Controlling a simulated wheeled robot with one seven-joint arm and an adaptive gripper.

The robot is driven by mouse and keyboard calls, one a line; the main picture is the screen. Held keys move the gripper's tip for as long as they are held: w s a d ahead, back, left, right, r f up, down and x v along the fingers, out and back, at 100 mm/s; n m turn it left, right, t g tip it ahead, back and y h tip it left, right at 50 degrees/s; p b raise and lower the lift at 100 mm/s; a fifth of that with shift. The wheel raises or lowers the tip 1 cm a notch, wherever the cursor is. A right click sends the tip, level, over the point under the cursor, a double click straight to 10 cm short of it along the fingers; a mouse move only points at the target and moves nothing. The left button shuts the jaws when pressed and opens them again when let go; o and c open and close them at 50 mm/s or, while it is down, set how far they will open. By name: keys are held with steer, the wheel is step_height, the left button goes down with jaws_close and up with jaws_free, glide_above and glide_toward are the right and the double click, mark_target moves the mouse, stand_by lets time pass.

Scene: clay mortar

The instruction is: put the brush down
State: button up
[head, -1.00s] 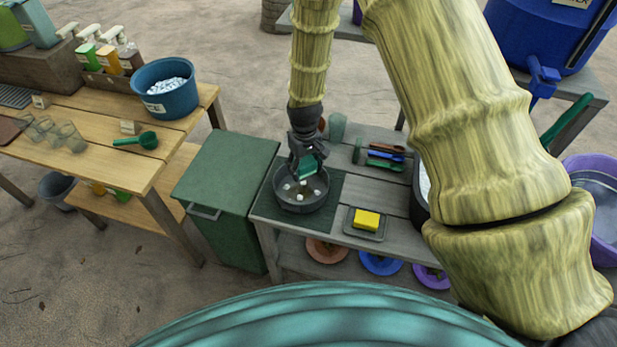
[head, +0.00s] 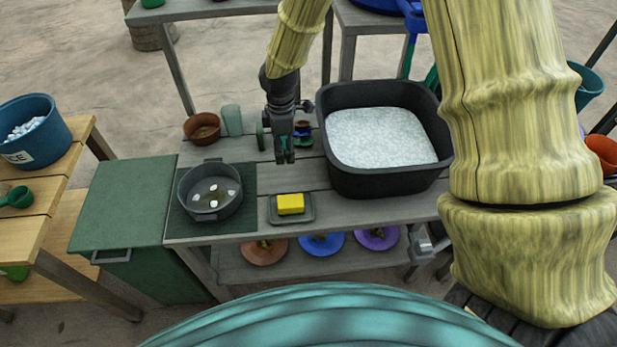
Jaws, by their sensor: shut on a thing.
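My gripper (head: 283,140) hangs low over the middle of the grey wooden table, pointing down, between the yellow sponge and the back edge. It is shut on the brush (head: 286,155), of which only a small dark green part shows between and below the fingers. The rest of the brush is hidden by the fingers. I cannot tell whether the brush touches the table top (head: 316,173). A dark pot (head: 211,192) with several white pieces in it stands on a dark green mat to the left.
A yellow sponge (head: 290,204) lies on a dark tray in front. A brown bowl (head: 202,128) and a green cup (head: 231,120) stand at the back left. Small coloured items (head: 303,130) lie partly hidden behind my gripper.

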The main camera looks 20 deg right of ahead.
mark_target(289, 176)
steer(key=shift+d+f, duration=0.15)
steer(key=shift+d, duration=0.05)
steer(key=shift+f, duration=0.35)
steer(key=shift+f+p, duration=0.8)
steer(key=shift+f, duration=3.65)
steer(key=shift+f, duration=0.15)
steer(key=o, duration=1.3)
steer(key=shift+o, duration=0.2)
step_height(289, 176, up, 12)
steer(key=shift+r+b, duration=0.2)
steer(key=shift+b, duration=0.8)
